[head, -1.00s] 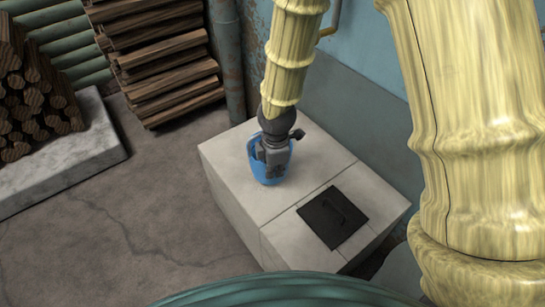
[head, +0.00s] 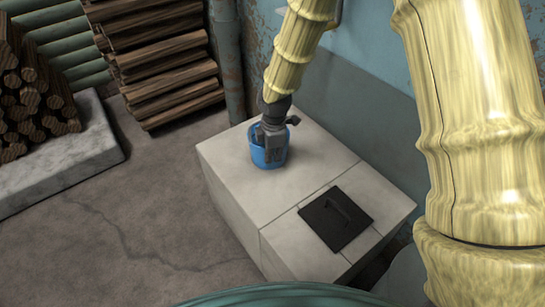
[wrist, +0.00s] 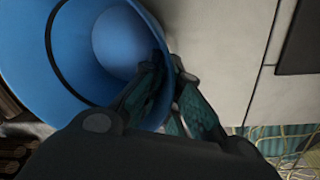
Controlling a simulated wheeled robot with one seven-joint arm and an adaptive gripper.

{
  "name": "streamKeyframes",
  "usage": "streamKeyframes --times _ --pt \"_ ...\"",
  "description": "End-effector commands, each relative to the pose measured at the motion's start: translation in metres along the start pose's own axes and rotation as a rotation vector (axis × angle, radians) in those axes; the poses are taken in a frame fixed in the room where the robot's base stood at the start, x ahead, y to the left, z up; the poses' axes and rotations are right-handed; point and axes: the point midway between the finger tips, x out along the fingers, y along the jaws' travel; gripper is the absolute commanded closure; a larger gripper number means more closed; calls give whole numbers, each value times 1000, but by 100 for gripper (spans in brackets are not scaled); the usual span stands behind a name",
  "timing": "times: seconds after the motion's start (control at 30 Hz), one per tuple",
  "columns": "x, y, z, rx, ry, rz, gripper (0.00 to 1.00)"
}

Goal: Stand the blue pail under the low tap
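The blue pail (head: 270,158) is at the far left part of the pale block's top, near upright; whether its base touches the block is hard to tell. My gripper (head: 272,148) reaches down over the pail and covers part of its opening. In the wrist view the pail (wrist: 75,60) fills the upper left, open mouth towards the camera, with a dark thin handle line across it. My gripper (wrist: 170,105) has one finger inside the pail wall and one outside, closed on the rim. I cannot make out the low tap; my arm covers part of the wall.
The pale block (head: 240,195) has a dark hatch with a handle (head: 336,218) on its near right part. A blue wall (head: 365,130) stands behind, with a vertical pipe (head: 228,60) at left. Stacked logs (head: 30,105) and planks (head: 160,65) are at left, beyond open floor (head: 130,230).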

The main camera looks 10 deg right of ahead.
Motion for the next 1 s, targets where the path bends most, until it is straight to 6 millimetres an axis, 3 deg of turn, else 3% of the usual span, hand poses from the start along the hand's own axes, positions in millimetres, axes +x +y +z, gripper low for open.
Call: streamKeyframes --times 0.3,0.43,0.47,0.83,1.0 --pt "0 0 0 0 0 0 100" --pt "1 0 0 0 0 0 74" --pt "1 0 0 0 0 0 73" --pt "-2 0 0 0 0 1 73" --pt "-24 0 0 0 0 1 73"
